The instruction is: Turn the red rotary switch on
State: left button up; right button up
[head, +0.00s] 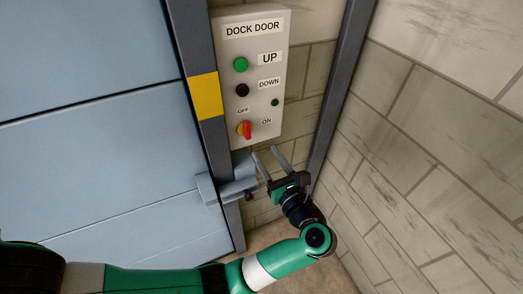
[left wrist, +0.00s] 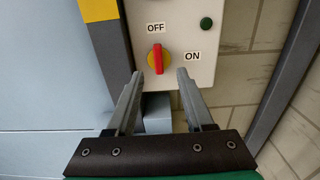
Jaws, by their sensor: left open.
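The red rotary switch (head: 246,130) sits on a yellow disc low on the grey DOCK DOOR control box (head: 274,62). OFF is marked at its upper left and ON to its right. In the left wrist view the red handle (left wrist: 158,59) stands nearly upright in the picture, between and beyond my fingertips. My left gripper (head: 265,151) is open and empty, just below the box, with its fingers pointing up toward the switch. It also shows in the left wrist view (left wrist: 160,74), apart from the switch. My right gripper is not in view.
Above the switch are a green button (head: 241,64), a black button (head: 242,90) and a small dark green lamp (head: 275,102). A blue door (head: 90,130) and its dark frame (head: 196,45) stand left, with a grey latch bracket (head: 236,189) near my gripper. A block wall is right.

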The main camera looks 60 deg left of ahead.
aim_at(249, 132)
pick_arm(q)
jog(key=a, duration=0.7)
jog(key=a+f, duration=0.1)
jog(key=a, duration=0.3)
jog(key=shift+w+a+f, duration=0.1)
jog(key=shift+w+a, duration=0.05)
jog(key=shift+a, duration=0.15)
jog(key=shift+c, duration=0.3)
grip_shut()
